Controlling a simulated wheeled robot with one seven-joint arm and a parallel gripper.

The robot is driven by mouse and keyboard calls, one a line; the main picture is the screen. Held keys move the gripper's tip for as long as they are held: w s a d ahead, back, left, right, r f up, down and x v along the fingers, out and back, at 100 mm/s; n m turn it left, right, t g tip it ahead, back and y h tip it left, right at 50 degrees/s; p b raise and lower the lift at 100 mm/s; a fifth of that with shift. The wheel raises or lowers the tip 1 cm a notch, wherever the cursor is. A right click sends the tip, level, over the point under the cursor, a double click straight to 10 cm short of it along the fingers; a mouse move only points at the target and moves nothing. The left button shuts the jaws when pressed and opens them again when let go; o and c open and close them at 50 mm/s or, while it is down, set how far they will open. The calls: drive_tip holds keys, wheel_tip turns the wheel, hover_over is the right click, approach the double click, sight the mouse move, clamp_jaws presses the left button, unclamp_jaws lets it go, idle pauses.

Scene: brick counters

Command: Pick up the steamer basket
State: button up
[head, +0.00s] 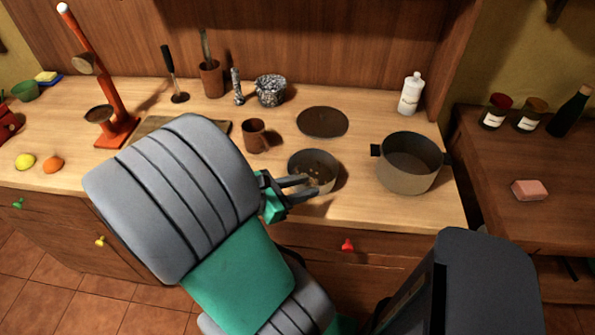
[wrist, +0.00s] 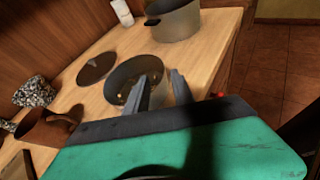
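The steamer basket (head: 322,161) appears to be the round grey metal vessel with light spots on its floor, standing upright on the wooden counter. It also shows in the wrist view (wrist: 121,76), ahead of the fingers. My gripper (head: 312,184) is open at its near rim, with a gap between the fingers. In the wrist view, one finger of my gripper (wrist: 165,74) overlaps the basket's wall and the other lies to the right of it. I cannot tell whether either finger touches. The fingers hide part of the near rim.
A large pot (head: 408,172) with side handles stands close right of the basket. A brown mug (head: 254,136) is to the left, and a flat dark disc (head: 322,122) lies behind. A white bottle (head: 411,94) stands at the back. The counter's front edge is near.

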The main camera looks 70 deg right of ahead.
sight(326, 183)
drive_tip(key=b+x, duration=0.1)
drive_tip(key=x, duration=0.6)
drive_tip(key=shift+s+f, duration=0.1)
drive_tip(key=shift+f, duration=0.05)
drive_tip(key=shift+s+d, duration=0.1)
drive_tip(key=shift+d, duration=0.1)
drive_tip(key=shift+c, duration=0.4)
drive_tip(key=shift+a, duration=0.1)
clamp_jaws()
drive_tip(key=shift+f, duration=0.15)
idle(0.4)
